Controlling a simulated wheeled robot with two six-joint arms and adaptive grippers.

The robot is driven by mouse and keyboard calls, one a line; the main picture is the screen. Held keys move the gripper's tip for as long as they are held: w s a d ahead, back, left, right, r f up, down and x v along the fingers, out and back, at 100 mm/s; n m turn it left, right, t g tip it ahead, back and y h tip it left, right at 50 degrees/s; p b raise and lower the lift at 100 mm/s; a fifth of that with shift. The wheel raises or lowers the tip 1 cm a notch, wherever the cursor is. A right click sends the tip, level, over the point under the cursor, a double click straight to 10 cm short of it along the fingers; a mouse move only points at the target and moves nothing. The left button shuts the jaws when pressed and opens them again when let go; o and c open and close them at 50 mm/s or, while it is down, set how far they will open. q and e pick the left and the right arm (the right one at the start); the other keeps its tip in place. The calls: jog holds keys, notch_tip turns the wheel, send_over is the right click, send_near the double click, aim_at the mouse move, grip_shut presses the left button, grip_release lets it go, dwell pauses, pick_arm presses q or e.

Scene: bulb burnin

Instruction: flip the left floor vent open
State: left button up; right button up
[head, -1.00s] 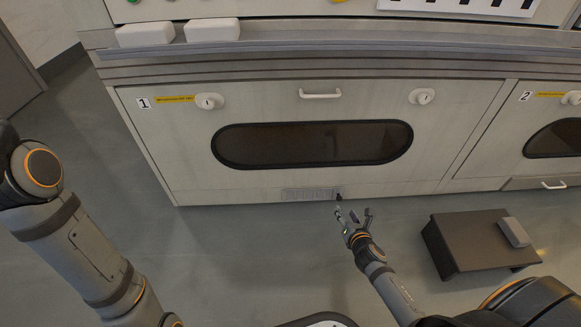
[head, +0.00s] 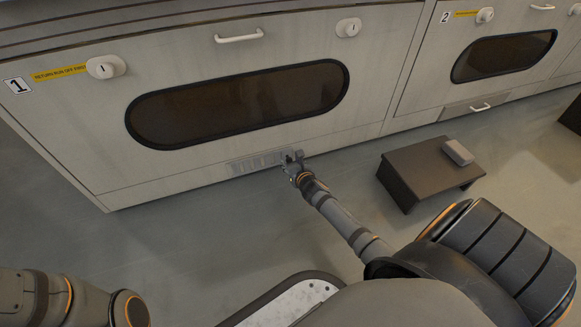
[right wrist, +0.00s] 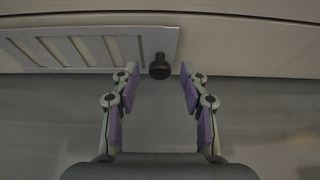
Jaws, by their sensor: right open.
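The left floor vent (head: 256,163) is a grey slatted plate low on the front of cabinet 1, just above the floor. It also shows in the right wrist view (right wrist: 85,47), with a dark round knob (right wrist: 160,66) at its right end. My right gripper (head: 291,165) is at the vent's right end in the head view. In the right wrist view the right gripper (right wrist: 160,75) is open, with one finger on each side of the knob and a gap on both sides. The left gripper is out of view; only my left arm shows at bottom left.
Cabinet 1 (head: 100,150) has a dark oval window (head: 240,105), a handle (head: 239,37) and two round latches. Cabinet 2 (head: 425,90) stands to the right. A low dark step (head: 415,165) with a grey block (head: 458,152) stands right of my right arm. Floor left of the vent is clear.

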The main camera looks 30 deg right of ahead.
jog(key=shift+w+d+f, duration=0.1)
jog(key=shift+w, duration=0.3)
grip_shut()
